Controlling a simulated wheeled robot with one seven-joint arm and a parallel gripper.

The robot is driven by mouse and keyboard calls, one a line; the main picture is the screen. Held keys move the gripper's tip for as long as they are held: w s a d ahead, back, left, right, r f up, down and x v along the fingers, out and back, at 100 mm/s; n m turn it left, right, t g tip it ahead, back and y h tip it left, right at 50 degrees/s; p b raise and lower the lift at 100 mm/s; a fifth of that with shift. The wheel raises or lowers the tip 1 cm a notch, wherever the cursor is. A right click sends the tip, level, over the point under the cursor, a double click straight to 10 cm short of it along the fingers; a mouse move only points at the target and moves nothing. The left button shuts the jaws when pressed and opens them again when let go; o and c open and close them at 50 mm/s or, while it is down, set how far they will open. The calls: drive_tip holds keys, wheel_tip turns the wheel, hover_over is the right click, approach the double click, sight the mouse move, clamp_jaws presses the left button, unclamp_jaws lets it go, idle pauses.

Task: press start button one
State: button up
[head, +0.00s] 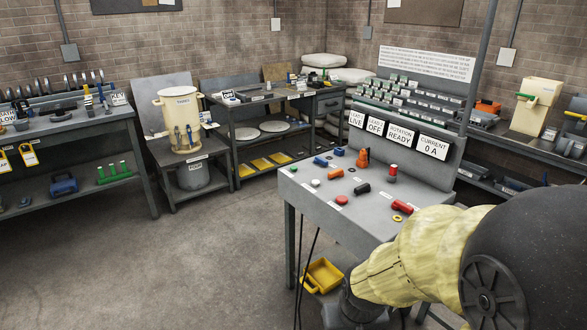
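The grey control bench (325,205) stands right of centre. Along its left and front edge are a small green button (293,169), a pale button (316,183) and a red button (341,200). Small white labels lie near them, too small to read, so I cannot tell which is start button one. Four signs stand behind: the lead 1 sign (356,121) reads LIVE, the lead 2 sign (376,127) OFF, the rotation sign (401,136) READY, the current sign (433,147) 0 A. My arm, in a yellow sleeve, fills the lower right; my gripper's fingers do not show.
Blue, orange, black and red items lie on the bench top, with a red-topped post (392,173). Side tables line the walls. The floor (200,260) at left is clear.

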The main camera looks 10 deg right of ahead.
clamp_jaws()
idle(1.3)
